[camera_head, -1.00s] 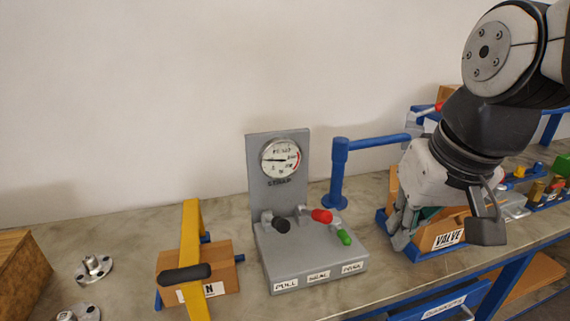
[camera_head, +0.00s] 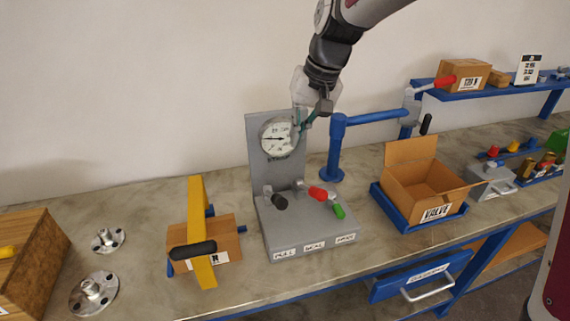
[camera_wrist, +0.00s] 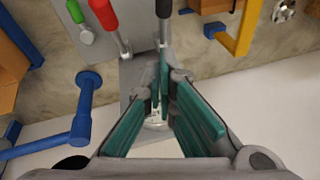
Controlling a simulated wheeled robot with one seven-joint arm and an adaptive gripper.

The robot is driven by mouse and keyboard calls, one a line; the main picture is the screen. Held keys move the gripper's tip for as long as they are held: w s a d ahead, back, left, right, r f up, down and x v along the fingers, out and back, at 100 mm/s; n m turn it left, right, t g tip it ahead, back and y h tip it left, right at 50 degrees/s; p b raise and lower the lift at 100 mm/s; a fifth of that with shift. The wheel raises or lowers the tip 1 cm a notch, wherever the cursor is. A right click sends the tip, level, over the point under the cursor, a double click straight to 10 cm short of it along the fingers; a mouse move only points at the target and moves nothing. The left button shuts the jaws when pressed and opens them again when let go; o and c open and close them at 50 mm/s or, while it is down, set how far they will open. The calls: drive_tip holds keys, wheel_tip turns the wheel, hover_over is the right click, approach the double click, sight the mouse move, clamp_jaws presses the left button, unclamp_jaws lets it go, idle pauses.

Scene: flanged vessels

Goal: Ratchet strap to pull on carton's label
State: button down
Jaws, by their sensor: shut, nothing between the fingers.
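A yellow strap-like band (camera_head: 197,220) with a black handle (camera_head: 193,248) stands over a small brown carton (camera_head: 225,240) at the front left. The carton's white label (camera_head: 220,257) is partly covered by the band; only an "N" is legible. Another carton (camera_head: 465,76) on the blue shelf bears a label reading about "120 N" (camera_head: 468,84). My gripper (camera_head: 308,122) is shut and empty, in the air by the gauge panel, partly in front of its right edge. In the wrist view its green-padded fingers (camera_wrist: 160,85) come together over the panel.
The grey gauge stand (camera_head: 310,235) has black, red and green levers and labels. A blue post with an arm (camera_head: 337,150) stands to its right. An open VALVE box (camera_head: 425,185) sits in a blue tray. Metal flanges (camera_head: 93,292) and a wooden crate (camera_head: 30,255) are at left.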

drive_tip(key=shift+w+a+f, duration=0.1)
drive_tip(key=shift+f, duration=0.05)
drive_tip(key=p, duration=0.3)
hover_over(274, 196)
drive_tip(key=w+d, duration=0.1)
drive_tip(key=d, duration=0.2)
wheel_tip(274, 196, down, 12)
drive_tip(key=shift+a+f, duration=0.2)
drive_tip(key=shift+f, duration=0.15)
drive_tip(key=shift+s+f, duration=0.1)
